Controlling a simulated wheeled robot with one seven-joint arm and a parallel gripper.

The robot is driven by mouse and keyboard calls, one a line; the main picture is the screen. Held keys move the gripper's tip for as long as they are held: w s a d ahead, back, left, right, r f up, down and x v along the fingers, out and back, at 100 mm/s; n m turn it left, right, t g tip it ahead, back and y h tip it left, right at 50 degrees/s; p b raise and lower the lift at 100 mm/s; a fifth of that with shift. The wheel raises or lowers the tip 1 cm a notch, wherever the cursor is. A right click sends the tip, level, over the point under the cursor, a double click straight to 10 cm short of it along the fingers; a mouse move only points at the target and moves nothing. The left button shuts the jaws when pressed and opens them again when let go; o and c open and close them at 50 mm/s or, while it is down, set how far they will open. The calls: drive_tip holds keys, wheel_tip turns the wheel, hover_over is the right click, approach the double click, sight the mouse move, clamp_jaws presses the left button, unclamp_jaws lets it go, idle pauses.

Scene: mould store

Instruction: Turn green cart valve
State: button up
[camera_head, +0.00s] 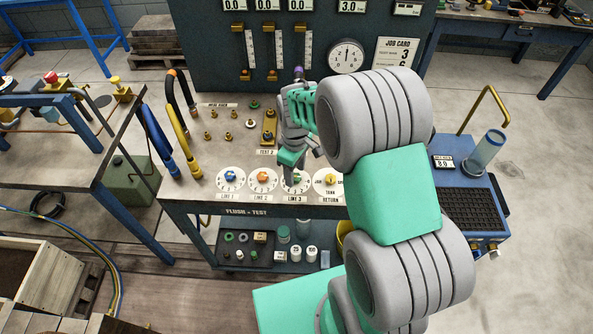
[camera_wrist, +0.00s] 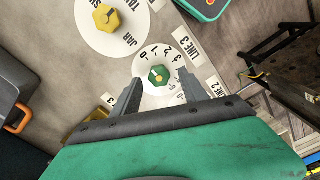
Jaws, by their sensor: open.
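The green valve knob (camera_wrist: 159,74) sits at the centre of a round white numbered dial (camera_wrist: 147,59) beside a LINE 3 label in the wrist view. In the head view the green knob (camera_head: 297,179) is partly hidden by my gripper (camera_head: 291,163). In the wrist view my gripper (camera_wrist: 161,82) is open and empty, pointing down at the dial. Its two fingers show to the left and right of the knob, apart from it. I cannot tell the height left between the fingertips and the knob.
A yellow knob (camera_head: 330,180), orange knob (camera_head: 262,177) and blue knob (camera_head: 230,176) share the cart top's front row. Brass fittings stand behind, near a tall gauge panel (camera_head: 210,60). Yellow and blue hose handles (camera_head: 178,135) rise at the left.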

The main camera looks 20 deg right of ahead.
drive_tip(key=shift+f, duration=0.55)
clamp_jaws()
